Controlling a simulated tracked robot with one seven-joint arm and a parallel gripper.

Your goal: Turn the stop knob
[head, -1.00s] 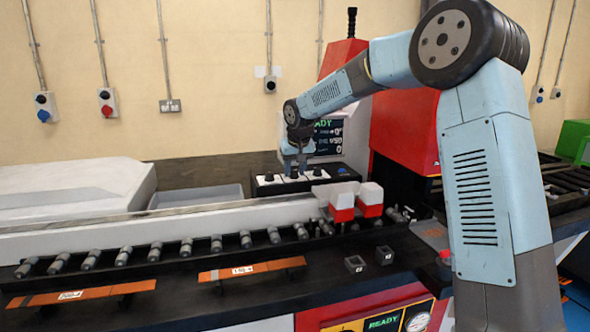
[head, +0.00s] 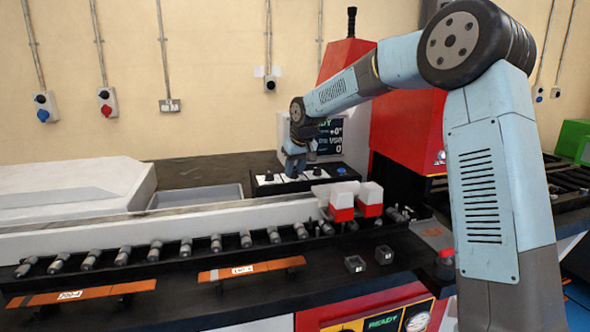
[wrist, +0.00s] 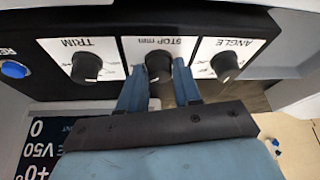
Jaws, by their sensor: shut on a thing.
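The stop knob (wrist: 159,66) is a black dial on the white panel marked STOP mm, seen upside down in the middle of the wrist view. My gripper (wrist: 159,76) has one blue finger on each side of this knob and is shut on it. In the head view my gripper (head: 294,170) reaches down to the black control box (head: 262,190), and its fingers hide most of the middle knob. The trim knob (wrist: 86,66) and the angle knob (wrist: 224,65) stand free on either side.
A display (head: 329,137) stands behind the control box, and a blue button (wrist: 14,69) sits at its end. Red and white blocks (head: 342,205) stand in front, near the roller row (head: 185,246). A tall red machine housing (head: 405,130) is right of my gripper.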

